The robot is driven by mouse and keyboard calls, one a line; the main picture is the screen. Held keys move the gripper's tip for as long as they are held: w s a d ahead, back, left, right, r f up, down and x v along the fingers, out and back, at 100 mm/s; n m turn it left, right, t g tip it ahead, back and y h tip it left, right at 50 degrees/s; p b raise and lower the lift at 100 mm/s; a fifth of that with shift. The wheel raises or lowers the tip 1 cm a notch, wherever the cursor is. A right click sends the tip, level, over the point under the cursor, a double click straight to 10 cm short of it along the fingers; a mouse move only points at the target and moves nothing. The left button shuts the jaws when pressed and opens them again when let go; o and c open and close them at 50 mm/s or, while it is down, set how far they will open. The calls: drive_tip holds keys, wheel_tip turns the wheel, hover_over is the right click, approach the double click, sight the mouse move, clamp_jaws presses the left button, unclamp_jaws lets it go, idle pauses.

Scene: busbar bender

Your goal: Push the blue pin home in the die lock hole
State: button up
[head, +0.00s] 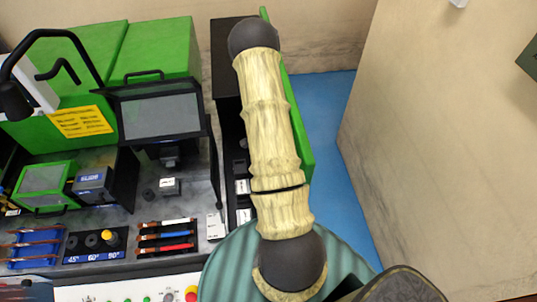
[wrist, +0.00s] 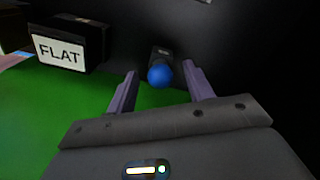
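The blue pin shows in the wrist view as a round blue knob (wrist: 160,75) in front of a small dark block (wrist: 161,54). My gripper (wrist: 160,71) is open, with one finger on each side of the knob and a visible gap on both sides. The knob sits near fingertip level, and no contact shows. The pin's shaft and the die lock hole are hidden, so I cannot tell how deep the pin sits. In the head view, neither my gripper nor the blue knob can be made out.
A black block labelled FLAT (wrist: 62,52) stands left of my gripper on a green surface (wrist: 75,110). A dark wall rises behind the knob. In the head view, a green machine (head: 160,45) with a dark-framed screen (head: 160,117) stands left of my arm; coloured-handled tools (head: 166,235) lie in front.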

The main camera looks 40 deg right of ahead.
wheel_tip(320, 180, up, 17)
drive_tip(key=b, duration=0.1)
drive_tip(key=shift+r+b, duration=0.2)
drive_tip(key=shift+b, duration=0.2)
idle(0.4)
idle(0.7)
drive_tip(key=s+a+r+n+t, duration=0.1)
drive_tip(key=s+a+r+n, duration=0.1)
drive_tip(key=a+n, duration=0.4)
drive_tip(key=s+a+r+n, duration=0.2)
drive_tip(key=a+n, duration=0.4)
drive_tip(key=a, duration=0.5)
drive_tip(key=s+a+r+n+t, duration=0.1)
drive_tip(key=s+a+r+n, duration=0.2)
drive_tip(key=a+n, duration=0.3)
drive_tip(key=shift+a+r+t, duration=0.3)
drive_tip(key=shift+a+r, duration=0.1)
drive_tip(key=shift+a, duration=0.85)
